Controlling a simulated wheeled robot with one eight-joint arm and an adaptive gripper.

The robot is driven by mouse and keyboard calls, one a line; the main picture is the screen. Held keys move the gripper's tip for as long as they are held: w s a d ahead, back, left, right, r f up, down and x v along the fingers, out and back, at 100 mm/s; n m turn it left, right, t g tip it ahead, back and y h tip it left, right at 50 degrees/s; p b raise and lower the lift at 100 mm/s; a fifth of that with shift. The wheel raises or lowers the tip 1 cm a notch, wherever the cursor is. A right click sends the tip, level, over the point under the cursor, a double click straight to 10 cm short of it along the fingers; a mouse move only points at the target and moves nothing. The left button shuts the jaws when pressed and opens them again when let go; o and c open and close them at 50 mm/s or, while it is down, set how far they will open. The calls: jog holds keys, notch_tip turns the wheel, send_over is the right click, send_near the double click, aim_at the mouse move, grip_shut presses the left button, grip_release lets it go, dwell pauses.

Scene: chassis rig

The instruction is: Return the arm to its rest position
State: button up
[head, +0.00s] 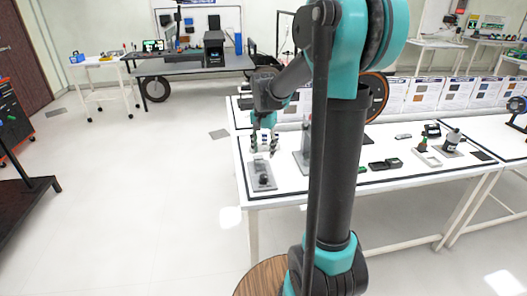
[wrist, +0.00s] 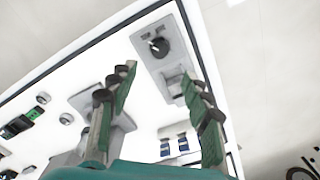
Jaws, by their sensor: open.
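My arm rises through the middle of the head view and bends over to the table. My gripper (head: 263,145) hangs above the left end of the white table (head: 400,184). In the wrist view my gripper (wrist: 160,105) shows two green-lined fingers spread apart with nothing between them. A grey plate (head: 262,176) with a black knob (head: 264,180) lies on the table just below and in front of the gripper. The same plate (wrist: 150,32) and knob (wrist: 158,46) show beyond the fingertips in the wrist view. Part of the table is hidden behind my arm.
Black boxes (head: 385,164), a dark bottle (head: 452,140) and other small parts lie farther right on the table. Boards with pictures (head: 440,94) stand along its back. A white cart (head: 100,75) and a grey bench (head: 190,66) are at the back left.

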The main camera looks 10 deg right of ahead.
jog(key=s+d+f+n+t, duration=0.2)
jog(key=s+f, duration=0.3)
jog(key=s, duration=0.6)
jog(key=s+d+f+n+t, duration=0.2)
jog(key=s+f+n, duration=0.2)
jog(key=s, duration=0.7)
jog(key=shift+f+n, duration=0.4)
jog(key=shift+n, duration=0.4)
